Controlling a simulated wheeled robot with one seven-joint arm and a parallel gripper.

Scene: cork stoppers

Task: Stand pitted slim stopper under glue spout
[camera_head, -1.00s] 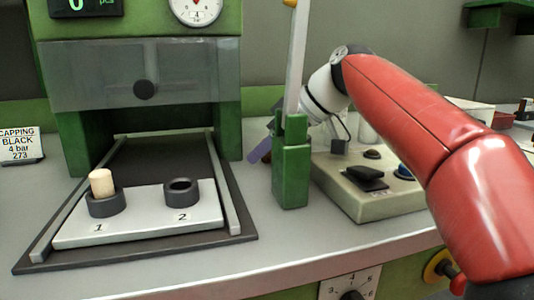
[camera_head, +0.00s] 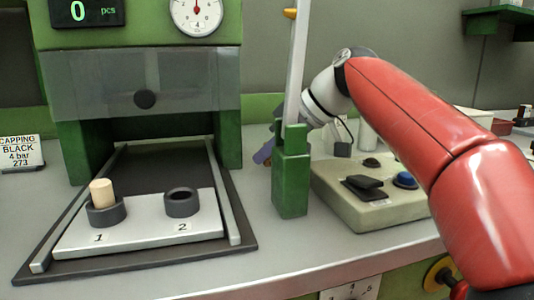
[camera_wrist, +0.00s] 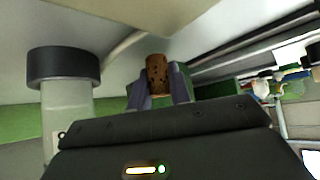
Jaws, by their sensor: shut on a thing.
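In the wrist view my gripper (camera_wrist: 161,88) is shut on a brown cork stopper (camera_wrist: 156,72) with dark pits, which stands out beyond the fingertips. A beige machine base (camera_head: 385,211) with a black pedal-like part (camera_head: 364,188) and a blue button (camera_head: 405,180) lies to the right of the post. I cannot clearly make out the glue spout.
A green post (camera_head: 291,180) stands close in front of my gripper. At left a capping press has a plate (camera_head: 140,222) with two dark cups; a pale stopper (camera_head: 102,192) stands in cup 1, and cup 2 (camera_head: 182,202) is empty. A black-capped clear cylinder (camera_wrist: 64,68) is near in the wrist view.

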